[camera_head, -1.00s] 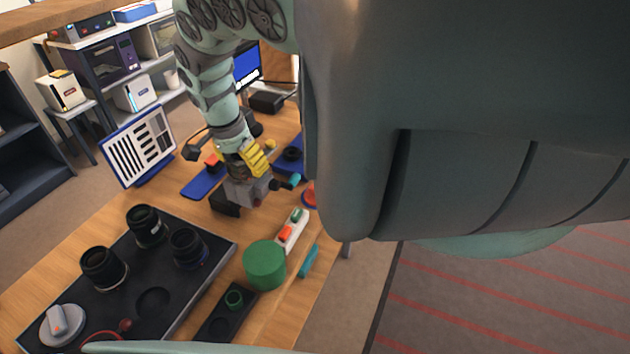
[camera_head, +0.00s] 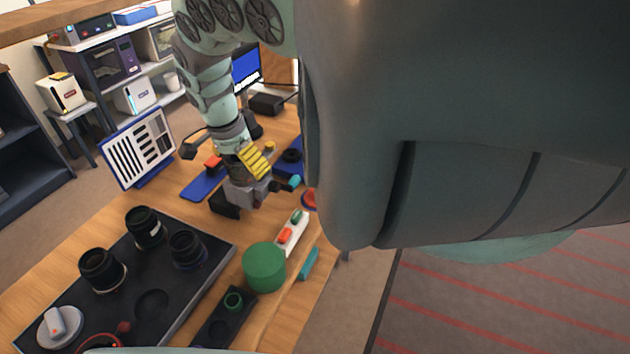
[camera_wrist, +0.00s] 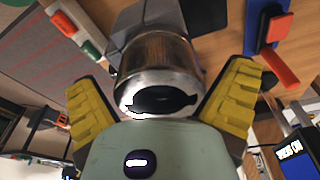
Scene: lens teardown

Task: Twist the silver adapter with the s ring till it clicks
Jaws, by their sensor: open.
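The silver adapter (camera_wrist: 155,62) is a shiny metal ring with a dark opening, on a grey fixture (camera_wrist: 199,32) in the wrist view. My gripper (camera_wrist: 158,105) has its two yellow-padded fingers on either side of the adapter, open, with a visible gap on each side. In the head view my gripper (camera_head: 247,172) points down over the grey fixture (camera_head: 247,192), and its fingers hide most of the adapter. I cannot make out an s ring mark on the adapter.
A blue stand with a red lever (camera_wrist: 279,57) is close by on the right in the wrist view. A black tray (camera_head: 207,262) with several lenses lies at the front left. A green cylinder (camera_head: 264,267) and a white switch box (camera_head: 291,233) stand near the table edge.

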